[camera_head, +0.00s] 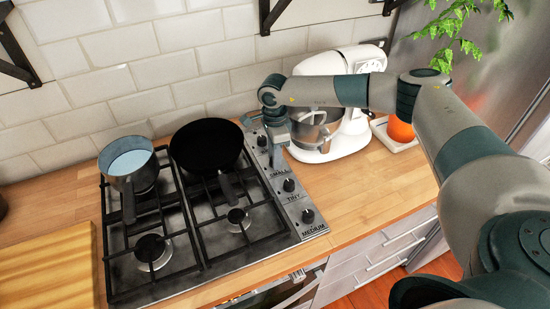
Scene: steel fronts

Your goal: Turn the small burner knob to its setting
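The hob's steel control strip (300,207) runs along its right side with a column of black knobs. The readable labels, SMALL, TINY and MEDIUM, sit just below their knobs. The tiny knob (289,185) and medium knob (308,216) show clearly. The small knob's place, just above the SMALL label (279,173), is covered by my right gripper (276,158). That gripper points down over the strip. Its fingertips are too small and hidden to tell whether they are open or touch the knob. My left gripper is out of view.
A black frying pan (205,145) and a saucepan (128,163) stand on the hob's back burners (190,235), handles pointing forward. A white stand mixer (345,140) stands close right of my gripper. Clear wooden counter (365,195) lies right of the strip.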

